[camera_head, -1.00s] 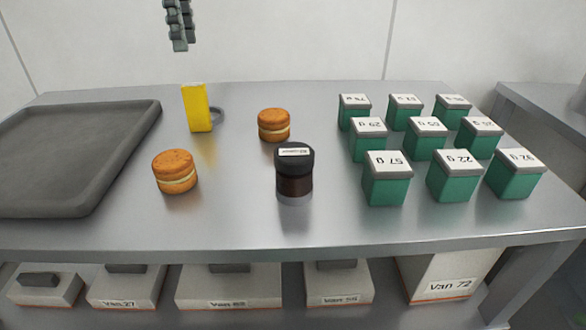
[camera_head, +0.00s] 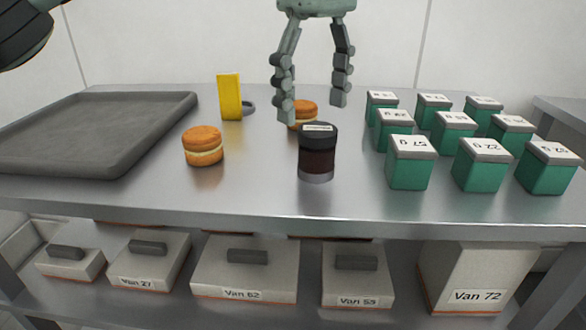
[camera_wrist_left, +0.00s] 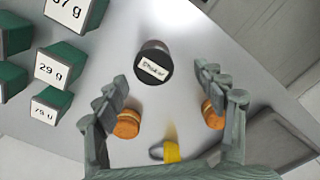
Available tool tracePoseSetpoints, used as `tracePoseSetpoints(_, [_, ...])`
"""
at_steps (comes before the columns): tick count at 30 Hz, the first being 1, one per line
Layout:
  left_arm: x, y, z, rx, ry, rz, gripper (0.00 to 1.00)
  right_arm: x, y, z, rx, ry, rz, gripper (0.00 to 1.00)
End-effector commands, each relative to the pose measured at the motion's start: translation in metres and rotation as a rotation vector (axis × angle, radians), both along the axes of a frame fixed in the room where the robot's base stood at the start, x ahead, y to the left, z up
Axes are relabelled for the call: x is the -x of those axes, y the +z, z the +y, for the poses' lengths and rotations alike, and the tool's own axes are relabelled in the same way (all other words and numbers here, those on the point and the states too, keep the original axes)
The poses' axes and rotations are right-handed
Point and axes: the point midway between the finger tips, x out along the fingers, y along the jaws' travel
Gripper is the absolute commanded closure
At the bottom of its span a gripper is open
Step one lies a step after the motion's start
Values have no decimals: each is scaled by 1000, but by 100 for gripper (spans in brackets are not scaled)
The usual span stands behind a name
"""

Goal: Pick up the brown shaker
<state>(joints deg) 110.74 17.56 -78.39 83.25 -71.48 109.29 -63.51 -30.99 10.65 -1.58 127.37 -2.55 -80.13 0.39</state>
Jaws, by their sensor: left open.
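The brown shaker (camera_head: 317,160) stands upright on the metal table, with a black lid that bears a white label. It also shows in the left wrist view (camera_wrist_left: 154,64), seen from above, lid and label towards me. My left gripper (camera_head: 312,108) is open and empty, fingers pointing down, above and behind the shaker in the head view. In the left wrist view the shaker lies between and just beyond the two fingertips (camera_wrist_left: 162,78), apart from both. My right gripper is in neither view.
Two filled rounds stand near: one left of the shaker (camera_head: 203,146), one behind it (camera_head: 303,112), partly hidden by a finger. A yellow item (camera_head: 229,97) is behind left. Several green labelled boxes (camera_head: 409,172) stand right. A grey tray (camera_head: 128,161) is left. White boxes (camera_head: 245,278) fill the shelf below.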

Motion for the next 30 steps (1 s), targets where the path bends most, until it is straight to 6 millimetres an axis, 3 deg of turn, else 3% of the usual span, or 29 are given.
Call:
tracePoseSetpoints(18, [-5, -73, -7, 1, -10, 1, 29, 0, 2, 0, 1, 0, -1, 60])
tracePoseSetpoints(26, [-5, -77, -7, 2, -9, 1, 29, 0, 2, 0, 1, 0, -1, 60])
tracePoseSetpoints(30, [-5, -77, -7, 2, -9, 1, 43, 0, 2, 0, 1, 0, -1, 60])
